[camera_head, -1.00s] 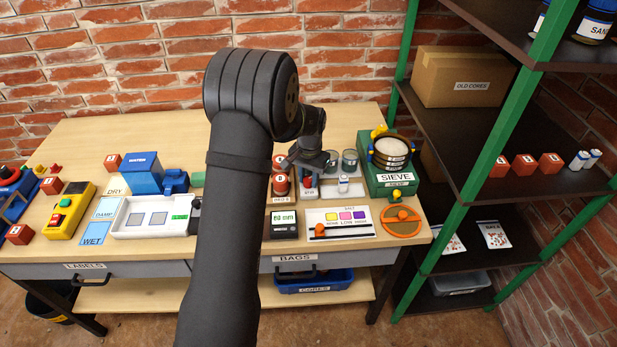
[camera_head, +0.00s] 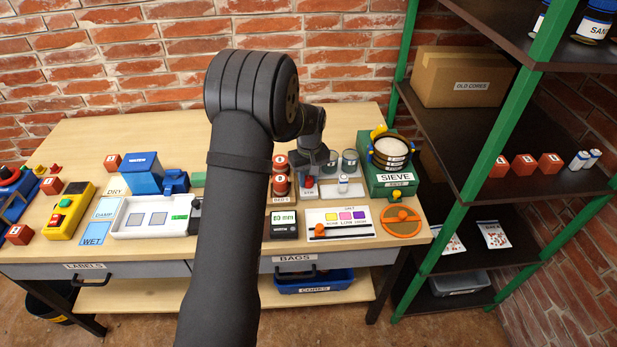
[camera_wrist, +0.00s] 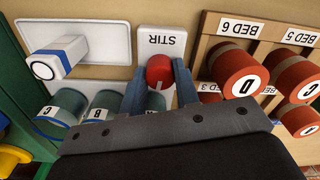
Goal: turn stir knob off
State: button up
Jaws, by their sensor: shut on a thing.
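The stir knob (camera_wrist: 159,70) is a small round red knob on a white plate labelled STIR (camera_wrist: 162,42). In the head view the knob (camera_head: 309,182) shows just below my gripper (camera_head: 312,168), at the right-middle of the bench. In the wrist view my gripper (camera_wrist: 161,74) has one blue-grey finger on each side of the knob, shut on it.
Red bed canisters (camera_wrist: 237,78) stand in a wooden rack close by on one side. Grey-green jars (camera_wrist: 106,104) and a white bottle (camera_wrist: 56,60) on a pale tray stand on the other. The green sieve unit (camera_head: 377,180) is further right. My arm hides the middle of the bench.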

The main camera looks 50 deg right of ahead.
aim_at(309, 178)
jog(key=shift+n, duration=0.7)
jog(key=o, duration=1)
jog(key=shift+c, duration=0.2)
notch_tip(309, 178, up, 17)
jog(key=shift+d+r, duration=0.15)
jog(key=shift+r, duration=0.05)
